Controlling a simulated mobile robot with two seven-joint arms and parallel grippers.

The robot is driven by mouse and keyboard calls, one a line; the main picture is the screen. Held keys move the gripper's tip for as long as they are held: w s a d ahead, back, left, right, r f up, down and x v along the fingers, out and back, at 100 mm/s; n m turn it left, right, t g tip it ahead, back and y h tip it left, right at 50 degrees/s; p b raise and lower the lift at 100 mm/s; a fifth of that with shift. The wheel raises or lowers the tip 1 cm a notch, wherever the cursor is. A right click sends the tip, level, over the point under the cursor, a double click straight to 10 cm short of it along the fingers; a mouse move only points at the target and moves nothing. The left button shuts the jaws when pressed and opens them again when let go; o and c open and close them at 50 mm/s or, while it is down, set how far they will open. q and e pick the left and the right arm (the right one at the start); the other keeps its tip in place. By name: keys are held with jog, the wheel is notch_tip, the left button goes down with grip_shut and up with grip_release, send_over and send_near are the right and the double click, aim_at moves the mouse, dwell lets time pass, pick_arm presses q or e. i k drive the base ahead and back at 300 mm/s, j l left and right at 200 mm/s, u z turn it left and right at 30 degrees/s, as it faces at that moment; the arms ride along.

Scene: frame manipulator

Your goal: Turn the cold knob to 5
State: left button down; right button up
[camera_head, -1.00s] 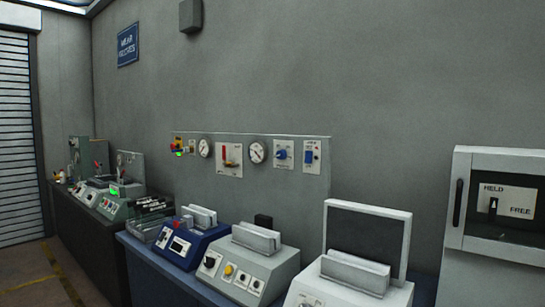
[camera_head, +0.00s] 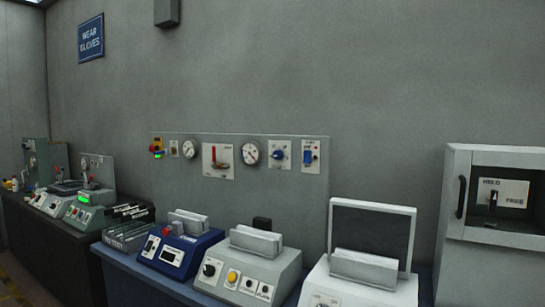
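No knob can be read as "cold"; the labels are too small. A blue knob (camera_head: 278,154) sits on a white plate on the grey wall panel (camera_head: 240,185). A blue machine (camera_head: 190,250) stands to the left, with a small display. A white machine (camera_head: 370,281) with a dark upright panel stands to the right; its front controls are cut off below. Neither gripper is in view.
The wall panel also carries two gauges (camera_head: 250,152), a red lever (camera_head: 214,156) and a blue switch (camera_head: 309,157). A grey cabinet (camera_head: 455,210) with a HELD/FREE switch stands at right. Green machines (camera_head: 88,210) stand on a dark bench at left.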

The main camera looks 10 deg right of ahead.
aim_at(277, 154)
jog(key=i+j, duration=0.15)
jog(key=j, duration=0.2)
jog(key=i+j+z, duration=0.15)
jog(key=j, duration=0.15)
jog(key=i+j, duration=0.1)
jog(key=j, duration=0.25)
jog(key=i+j+z, duration=0.15)
jog(key=j, duration=0.2)
jog(key=i+j, duration=0.1)
jog(key=j, duration=0.25)
jog(key=i+j+z, duration=0.15)
jog(key=j, duration=0.25)
jog(key=i+j+z, duration=0.1)
jog(key=i+j, duration=0.2)
jog(key=j, duration=0.1)
